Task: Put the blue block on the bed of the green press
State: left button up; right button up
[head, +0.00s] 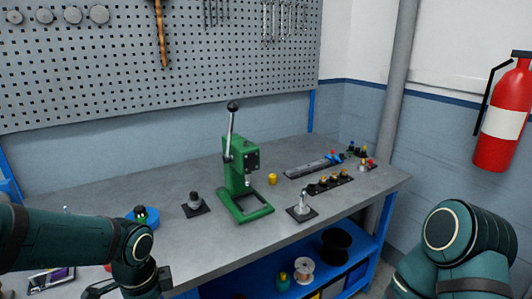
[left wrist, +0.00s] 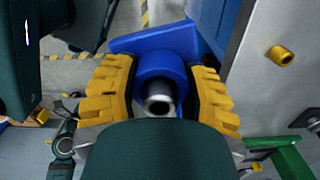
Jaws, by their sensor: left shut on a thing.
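The green press (head: 236,180) stands on the grey bench with its lever upright. Its bed is the low green frame (head: 262,212) at the front, and nothing shows on it. Part of green metal, likely the press (left wrist: 290,160), shows at the lower right of the left wrist view. My left gripper (left wrist: 160,76), with yellow fingers, is shut on the blue block (left wrist: 165,62), which has a round collar, a metal-rimmed hole and a flat plate behind. In the head view the block is not seen. My right gripper is out of view.
A dark-based post (head: 195,204) stands left of the press, a metal post (head: 301,208) right of it, and a yellow cup (head: 272,179) beside it. The bench front is fairly clear.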

pick_arm(q)
jog(key=w+d+f+n, duration=0.2)
jog(key=f+n, duration=0.4)
jog(key=w+d+f+n, duration=0.1)
jog(key=d+f+n, duration=0.2)
jog(key=f+n, duration=0.4)
jog(key=shift+w+d+n, duration=0.15)
jog(key=shift+w+n, duration=0.15)
jog(key=shift+w, duration=0.1)
jog(key=shift+w+d, duration=0.1)
jog(key=shift+d, duration=0.05)
